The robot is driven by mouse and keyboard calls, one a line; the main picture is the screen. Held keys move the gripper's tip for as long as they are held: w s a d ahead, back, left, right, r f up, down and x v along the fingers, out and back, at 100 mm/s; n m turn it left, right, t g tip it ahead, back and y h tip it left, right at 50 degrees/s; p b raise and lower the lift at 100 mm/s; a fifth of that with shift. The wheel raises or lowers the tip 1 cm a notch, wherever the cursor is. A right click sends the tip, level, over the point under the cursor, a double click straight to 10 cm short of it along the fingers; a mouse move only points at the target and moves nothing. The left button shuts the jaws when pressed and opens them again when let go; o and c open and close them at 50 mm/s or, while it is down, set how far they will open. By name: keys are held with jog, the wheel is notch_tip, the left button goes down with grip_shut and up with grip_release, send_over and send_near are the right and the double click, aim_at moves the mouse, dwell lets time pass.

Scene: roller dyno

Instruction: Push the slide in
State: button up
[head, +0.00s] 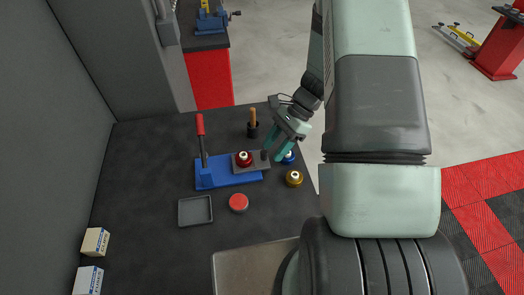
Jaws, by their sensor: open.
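A blue press-like fixture (226,179) stands on the dark bench, with an upright red-handled lever (201,127) at its left end. A grey slide (259,168) sticks out at its right side. A red round part (243,158) sits on the slide, and a small dark knob (264,155) stands near its right end. My gripper (275,148) reaches down from the upper right with its teal fingers open, close to the knob. I cannot tell whether a finger touches it.
A blue part (288,158) and a gold part (294,178) stand right of the slide. A red disc (238,203) and an empty grey tray (195,211) lie in front. A wooden-handled tool in a dark holder (252,124) stands behind. Small boxes (95,242) are at left.

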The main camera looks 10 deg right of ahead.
aim_at(264, 152)
notch_tip(264, 152, up, 7)
jog(key=w+a+n+t+h, duration=0.2)
jog(key=a+n+t+h, duration=0.15)
jog(key=h, duration=0.35)
jog(key=shift+n+g, duration=0.25)
jog(key=shift+n, duration=0.3)
jog(key=f, duration=1)
jog(key=shift+d+f, duration=0.25)
jog(key=shift+f, duration=0.15)
grip_shut()
